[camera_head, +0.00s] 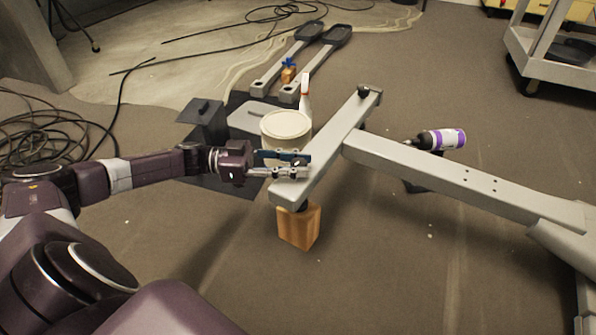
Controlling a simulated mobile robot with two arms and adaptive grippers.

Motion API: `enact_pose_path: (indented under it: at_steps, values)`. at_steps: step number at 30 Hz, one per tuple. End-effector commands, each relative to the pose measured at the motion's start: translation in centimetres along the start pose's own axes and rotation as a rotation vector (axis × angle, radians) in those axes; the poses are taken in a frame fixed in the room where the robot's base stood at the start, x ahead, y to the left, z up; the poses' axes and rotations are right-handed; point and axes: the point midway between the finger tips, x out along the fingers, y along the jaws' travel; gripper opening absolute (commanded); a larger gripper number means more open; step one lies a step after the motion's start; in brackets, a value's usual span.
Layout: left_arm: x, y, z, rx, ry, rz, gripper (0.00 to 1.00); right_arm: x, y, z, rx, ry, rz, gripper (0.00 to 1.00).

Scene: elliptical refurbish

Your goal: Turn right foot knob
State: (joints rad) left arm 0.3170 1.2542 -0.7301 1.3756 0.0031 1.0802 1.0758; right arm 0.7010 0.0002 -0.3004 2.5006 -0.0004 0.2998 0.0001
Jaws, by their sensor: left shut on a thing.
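A grey metal elliptical frame lies across the middle, with a cross bar (335,140) as its foot. A black foot knob (363,91) sits at the far end of the cross bar. My left gripper (303,167) is at the near end of the bar, just above its top face. Its fingers are shut on a small dark knob there, which the fingers mostly hide. The knob's turn angle cannot be made out. A wooden block (299,227) stands under the near end of the bar. My right gripper is not in view.
A white bucket (286,126) and a spray bottle (304,93) stand just behind my left gripper. Two pedal arms (318,55) lie farther back. A purple-labelled bottle (443,139) is behind the long beam (450,173). Cables (40,128) lie at left. The front floor is clear.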

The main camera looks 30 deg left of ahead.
Motion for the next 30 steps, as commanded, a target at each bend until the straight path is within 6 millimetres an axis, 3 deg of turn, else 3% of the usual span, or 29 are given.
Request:
enact_pose_path:
  at_steps: [19,20,21,24,30]
  values:
    - [0.15,0.15,-0.07,-0.003,0.005,0.051,0.02,-0.58,-0.12,-0.21,0.0,0.0,0.0,0.4]
    - [0.15,0.15,-0.08,-0.003,0.005,0.051,0.3,-0.58,-0.12,-0.21,0.0,0.0,0.0,0.4]
    - [0.15,0.15,-0.09,-0.003,0.005,0.051,0.34,-0.59,-0.12,-0.21,0.0,0.0,0.0,0.4]
    - [0.13,0.11,-0.09,-0.002,0.005,0.049,0.45,-0.59,-0.12,-0.2,0.0,0.0,0.0,0.4]
    - [0.08,0.05,-0.08,-0.001,0.003,0.048,0.45,-0.59,-0.11,-0.19,0.0,0.0,0.0,0.4]
